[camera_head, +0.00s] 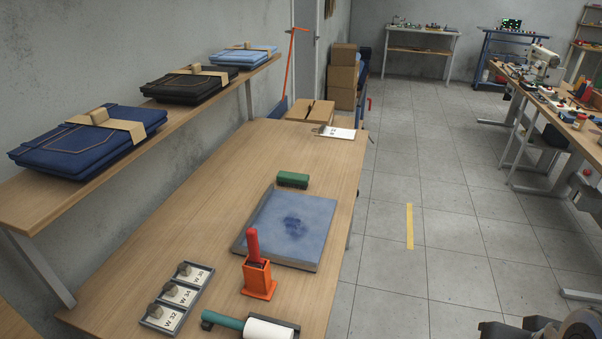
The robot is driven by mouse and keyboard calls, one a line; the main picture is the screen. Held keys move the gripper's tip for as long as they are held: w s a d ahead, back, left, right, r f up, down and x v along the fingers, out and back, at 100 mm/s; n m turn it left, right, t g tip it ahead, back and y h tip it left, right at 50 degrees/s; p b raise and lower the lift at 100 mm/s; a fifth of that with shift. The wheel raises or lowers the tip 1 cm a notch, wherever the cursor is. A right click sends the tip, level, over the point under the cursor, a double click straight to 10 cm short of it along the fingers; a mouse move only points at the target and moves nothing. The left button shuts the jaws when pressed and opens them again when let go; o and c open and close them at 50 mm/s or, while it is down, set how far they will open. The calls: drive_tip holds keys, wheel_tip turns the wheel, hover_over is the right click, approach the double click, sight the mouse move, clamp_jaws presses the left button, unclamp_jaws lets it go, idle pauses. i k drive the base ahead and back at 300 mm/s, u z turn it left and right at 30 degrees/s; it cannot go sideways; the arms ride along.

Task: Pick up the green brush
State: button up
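The green brush (293,178) lies on the wooden table (222,190), just beyond the far edge of the blue fabric pad. It is a small block with a green top and a darker lower side, and nothing covers it. My gripper's fingers do not show in this view. Only dark grey rounded parts, seemingly of my own arm, show at the bottom right corner, well apart from the brush.
Near the brush is a blue pad (290,228) with a dark stain. Closer stand an orange holder (258,280) with a red-handled tool, a lint roller (268,329) and a tray of labelled blocks (177,297). A shelf with folded clothes (85,140) runs along the left.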

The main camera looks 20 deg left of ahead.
sight(283, 178)
drive_tip(key=i, duration=3.05)
drive_tip(key=u, duration=2.05)
